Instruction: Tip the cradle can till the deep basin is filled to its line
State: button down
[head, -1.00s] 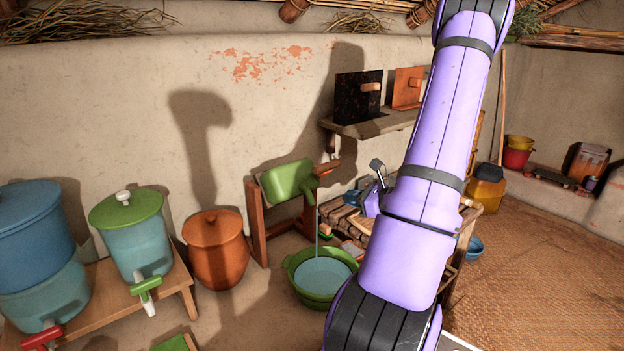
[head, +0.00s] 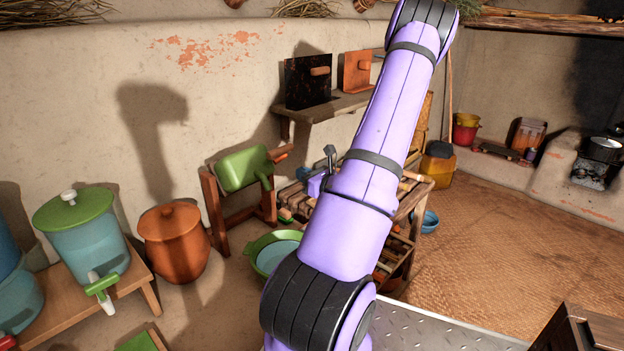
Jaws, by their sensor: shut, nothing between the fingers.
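The green cradle can (head: 241,168) hangs in a wooden cradle (head: 215,212) near the wall, its spout end to the right. I see no stream at its spout now. The green deep basin (head: 256,249) stands on the floor below it with pale blue water inside. My arm hides its right part, and I cannot make out its fill line. My gripper (head: 331,158) shows small and partly hidden behind my arm, to the right of the can and apart from it. It is shut and empty.
A low wooden bench (head: 75,288) with green-lidded and blue dispensers stands left, beside a lidded orange pot (head: 174,243). A wooden rack (head: 408,205) stands behind my arm. A wall shelf (head: 345,107) is above. The woven mat floor (head: 500,230) at right is mostly clear.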

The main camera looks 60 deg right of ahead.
jog(key=w+d+r, duration=0.2)
jog(key=w+r, duration=0.1)
jog(key=w, duration=0.2)
jog(key=shift+w, duration=0.4)
